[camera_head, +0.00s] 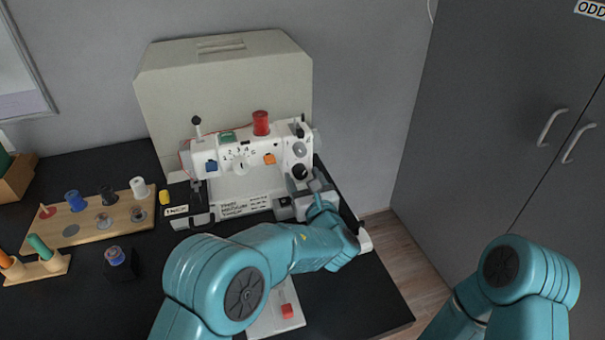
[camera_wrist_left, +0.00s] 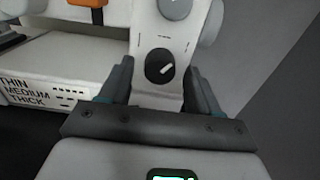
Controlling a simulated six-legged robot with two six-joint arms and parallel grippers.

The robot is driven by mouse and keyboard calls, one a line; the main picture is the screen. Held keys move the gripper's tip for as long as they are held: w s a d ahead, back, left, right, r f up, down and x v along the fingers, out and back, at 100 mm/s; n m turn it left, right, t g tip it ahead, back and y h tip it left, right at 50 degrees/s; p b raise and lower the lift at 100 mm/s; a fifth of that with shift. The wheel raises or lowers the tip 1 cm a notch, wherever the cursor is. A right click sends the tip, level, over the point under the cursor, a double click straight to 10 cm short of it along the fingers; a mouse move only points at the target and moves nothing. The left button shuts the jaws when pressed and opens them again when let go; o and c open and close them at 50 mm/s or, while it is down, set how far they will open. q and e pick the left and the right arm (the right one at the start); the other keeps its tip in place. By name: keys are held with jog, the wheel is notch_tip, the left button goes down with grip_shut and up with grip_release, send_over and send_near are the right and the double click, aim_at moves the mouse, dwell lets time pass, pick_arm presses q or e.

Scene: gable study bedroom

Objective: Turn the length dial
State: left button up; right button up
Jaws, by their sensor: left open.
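The white sewing machine (camera_head: 230,165) stands on the black table. A black round dial with a white mark (camera_head: 300,171) sits low on the machine's right column; it also shows in the left wrist view (camera_wrist_left: 160,67), its mark slanted. A grey round dial (camera_head: 299,149) is above it. I cannot read which one is labelled length. My left gripper (camera_head: 308,188) is open in front of the black dial. In the left wrist view its fingers (camera_wrist_left: 158,82) stand on either side below the dial, with nothing between them gripped. My right gripper is out of the picture.
A red thread spool (camera_head: 261,123) stands on top of the machine. A beige case (camera_head: 225,82) is behind it. A wooden spool board (camera_head: 90,225) lies to the left. A dark cabinet (camera_head: 510,110) stands to the right, beyond the table edge.

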pick_arm(q)
jog(key=shift+w, duration=0.1)
jog(key=shift+r, duration=0.15)
jog(key=c, duration=1)
jog(key=shift+f+m, duration=0.2)
jog(key=shift+m, duration=0.2)
jog(key=shift+c, duration=0.2)
jog(key=shift+r+m+b, duration=0.1)
jog(key=shift+m+b, duration=0.2)
jog(key=shift+m, duration=0.4)
